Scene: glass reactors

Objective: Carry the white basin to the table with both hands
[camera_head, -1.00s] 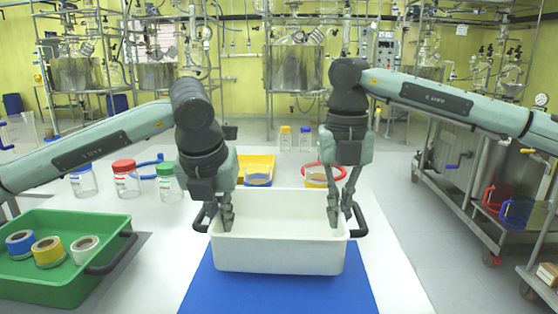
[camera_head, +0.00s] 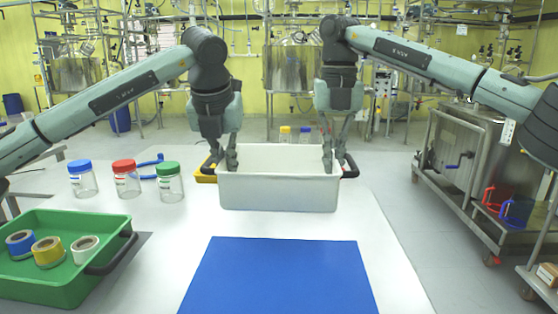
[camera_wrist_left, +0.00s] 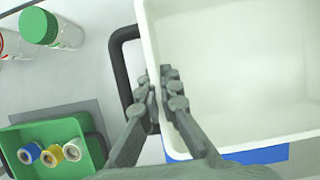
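The white basin (camera_head: 279,192) is upright and level in the head view, beyond the blue mat, and appears raised off the white table (camera_head: 160,245). Its black handles stick out left and right. My left gripper (camera_head: 225,160) is shut on the basin's left wall; in the left wrist view its fingers (camera_wrist_left: 160,95) straddle the wall beside the black handle (camera_wrist_left: 122,65). My right gripper (camera_head: 334,160) is shut on the right wall, with one finger inside. The basin (camera_wrist_left: 235,75) looks empty in the left wrist view.
The blue mat (camera_head: 280,275) lies bare in front. A green tray (camera_head: 62,285) with tape rolls is at the left. Jars with blue (camera_head: 82,180), red (camera_head: 126,180) and green (camera_head: 169,183) lids stand behind it. A yellow tray (camera_head: 206,173) is mostly hidden behind the basin. Steel carts (camera_head: 460,170) stand right.

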